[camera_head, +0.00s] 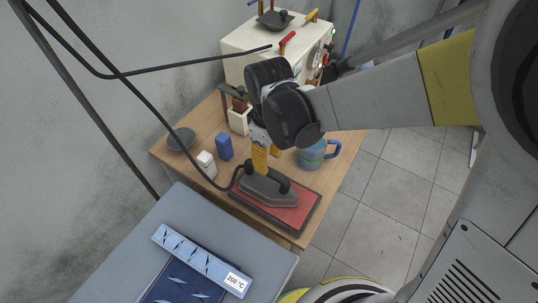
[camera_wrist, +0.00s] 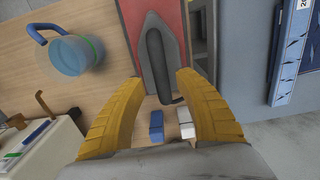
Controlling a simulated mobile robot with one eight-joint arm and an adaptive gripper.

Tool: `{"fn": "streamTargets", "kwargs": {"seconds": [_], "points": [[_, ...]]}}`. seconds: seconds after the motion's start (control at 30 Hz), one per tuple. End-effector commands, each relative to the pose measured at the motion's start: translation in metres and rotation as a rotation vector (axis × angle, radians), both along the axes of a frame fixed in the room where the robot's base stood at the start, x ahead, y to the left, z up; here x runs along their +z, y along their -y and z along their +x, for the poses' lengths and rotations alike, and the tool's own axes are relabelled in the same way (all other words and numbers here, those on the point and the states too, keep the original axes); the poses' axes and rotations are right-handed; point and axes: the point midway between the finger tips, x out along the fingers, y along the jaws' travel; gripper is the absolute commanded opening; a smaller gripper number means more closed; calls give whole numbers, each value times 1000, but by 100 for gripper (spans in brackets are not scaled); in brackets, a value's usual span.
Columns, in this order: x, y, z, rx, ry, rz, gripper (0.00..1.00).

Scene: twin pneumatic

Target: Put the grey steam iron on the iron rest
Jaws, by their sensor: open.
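The grey steam iron (camera_head: 275,194) rests flat on the iron rest, a red pad (camera_head: 306,212) in a dark frame near the table's front. In the wrist view the iron (camera_wrist: 175,50) lies ahead of the fingers, its dark handle lengthwise and its tip pointing away. The red pad (camera_wrist: 135,12) shows beside it. My gripper (camera_head: 264,160) is above the iron's rear end, pointing down. In the wrist view its yellow fingers (camera_wrist: 160,82) are spread wide with nothing between them gripped. Whether a finger touches the iron I cannot tell.
A cream machine (camera_head: 245,40) is behind. The ironing board (camera_head: 230,225) is in front. A black hose runs to the iron.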

Motion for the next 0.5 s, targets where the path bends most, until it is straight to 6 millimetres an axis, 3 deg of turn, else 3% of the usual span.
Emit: {"fn": "streamTargets", "kwargs": {"seconds": [0.03, 0.2, 0.5], "points": [[16, 0, -1, 0, 0, 0, 39], [47, 0, 0, 0, 0, 0, 39], [67, 2, 0, -6, 3, 2, 39]]}}
